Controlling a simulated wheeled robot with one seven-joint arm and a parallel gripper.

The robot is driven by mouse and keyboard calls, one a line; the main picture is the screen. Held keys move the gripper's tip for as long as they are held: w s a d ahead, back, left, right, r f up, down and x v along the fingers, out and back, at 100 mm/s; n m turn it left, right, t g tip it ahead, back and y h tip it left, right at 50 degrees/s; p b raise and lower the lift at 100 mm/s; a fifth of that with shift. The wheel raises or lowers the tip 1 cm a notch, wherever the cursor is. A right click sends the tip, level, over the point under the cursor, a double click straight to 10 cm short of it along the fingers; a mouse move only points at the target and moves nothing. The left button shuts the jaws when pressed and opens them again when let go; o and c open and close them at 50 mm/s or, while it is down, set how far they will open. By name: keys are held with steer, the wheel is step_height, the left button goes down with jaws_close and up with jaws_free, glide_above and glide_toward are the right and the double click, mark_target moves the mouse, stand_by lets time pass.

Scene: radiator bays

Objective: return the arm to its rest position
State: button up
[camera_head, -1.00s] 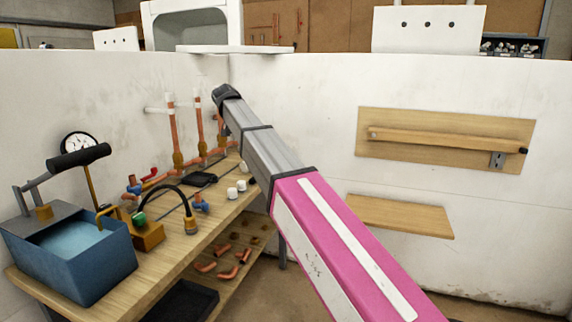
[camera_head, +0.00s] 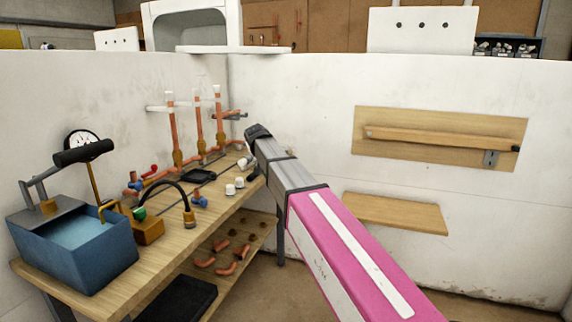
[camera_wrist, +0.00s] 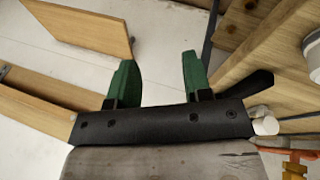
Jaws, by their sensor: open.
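My gripper (camera_wrist: 160,82) shows in the wrist view with its two green fingers spread apart and nothing between them. In the head view my pink and grey arm reaches from the bottom right toward the right end of the bench. The gripper's fingers are hidden there behind the arm's dark end. In the wrist view, wooden boards lie to the left of the fingers and wooden bench parts to the right.
A wooden workbench (camera_head: 160,243) at left holds a blue tank (camera_head: 75,250), a black hose (camera_head: 170,187) and upright copper pipes (camera_head: 198,120). A wall-mounted board (camera_head: 440,149) and wooden shelf (camera_head: 395,212) are at right. Bare wall lies between the bench and board.

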steer(key=s+d+f+g+y, duration=0.1)
steer(key=s+d+f, duration=0.4)
steer(key=f, duration=0.4)
steer(key=s+d+f+y, duration=0.1)
steer(key=s+d+f, duration=0.2)
steer(key=d+f, duration=0.55)
steer(key=s+d+f+y, duration=0.1)
steer(key=s+d+f, duration=0.4)
steer(key=s+f, duration=0.2)
steer(key=s+d+f+g+y, duration=0.1)
steer(key=s+d+f, duration=0.4)
steer(key=s+f, duration=0.2)
steer(key=shift+s+d+f+n, duration=0.25)
steer(key=shift+s+f+n, duration=0.15)
steer(key=shift+s, duration=0.7)
